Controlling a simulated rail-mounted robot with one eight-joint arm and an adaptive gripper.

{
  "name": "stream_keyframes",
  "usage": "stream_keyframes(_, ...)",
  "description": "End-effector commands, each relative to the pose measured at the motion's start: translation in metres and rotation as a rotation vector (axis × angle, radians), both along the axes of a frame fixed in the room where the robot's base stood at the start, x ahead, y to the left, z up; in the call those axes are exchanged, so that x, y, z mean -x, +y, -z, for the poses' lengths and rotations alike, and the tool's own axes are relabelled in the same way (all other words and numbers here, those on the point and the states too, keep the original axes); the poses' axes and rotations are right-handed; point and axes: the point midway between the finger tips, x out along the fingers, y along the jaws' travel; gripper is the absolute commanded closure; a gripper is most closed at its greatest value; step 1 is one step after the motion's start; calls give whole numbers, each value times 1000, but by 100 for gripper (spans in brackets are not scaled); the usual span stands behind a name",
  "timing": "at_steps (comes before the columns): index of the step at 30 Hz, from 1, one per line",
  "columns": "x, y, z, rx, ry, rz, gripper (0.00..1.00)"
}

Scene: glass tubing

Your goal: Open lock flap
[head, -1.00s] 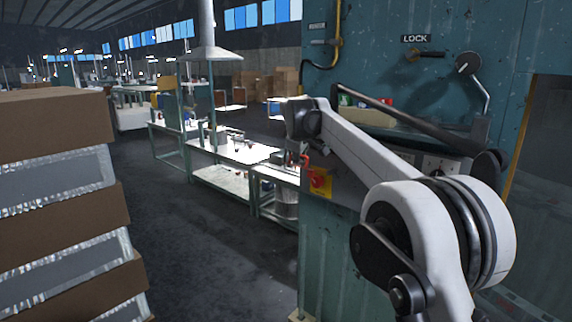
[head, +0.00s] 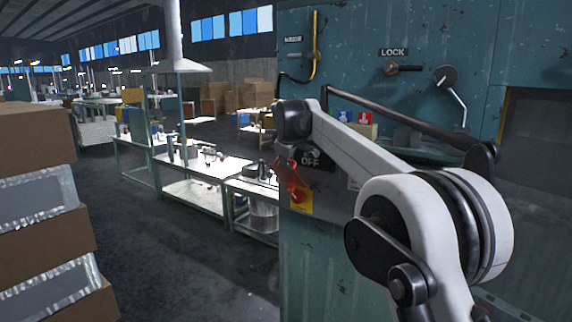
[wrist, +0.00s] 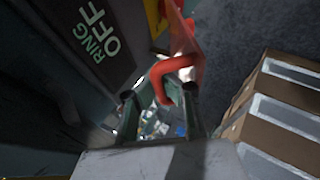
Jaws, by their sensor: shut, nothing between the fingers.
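A LOCK label (head: 393,51) is on the upper part of the teal cabinet in the head view. Just below it is a small brass and dark lever (head: 403,69), lying roughly level; this looks like the lock flap, but I cannot be sure. My gripper (wrist: 158,98) shows in the wrist view, shut and empty. It is beside a red curved handle (wrist: 172,68) near an OFF sign; I cannot tell whether they touch. In the head view the gripper is mostly hidden by my arm. The lock lever is not in the wrist view.
A grey crank (head: 452,90) is right of the lock lever. The red handle (head: 288,178) sits above a yellow plate (head: 299,200). A yellow pipe (head: 315,45) runs on the cabinet's left. Stacked boxes (head: 40,225) stand at left. Open floor lies between boxes and cabinet.

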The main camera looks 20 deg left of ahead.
Motion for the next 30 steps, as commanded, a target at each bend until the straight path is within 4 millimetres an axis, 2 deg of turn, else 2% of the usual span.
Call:
stream_keyframes(1,2,5,-5,-5,-4,-6,100)
stream_keyframes(8,2,5,-5,-5,-5,-7,99)
stream_keyframes(12,2,4,-4,-3,-3,-5,83)
stream_keyframes(23,1,2,-2,-2,-2,-2,83)
stream_keyframes(30,15,-2,-19,-1,-2,-3,83)
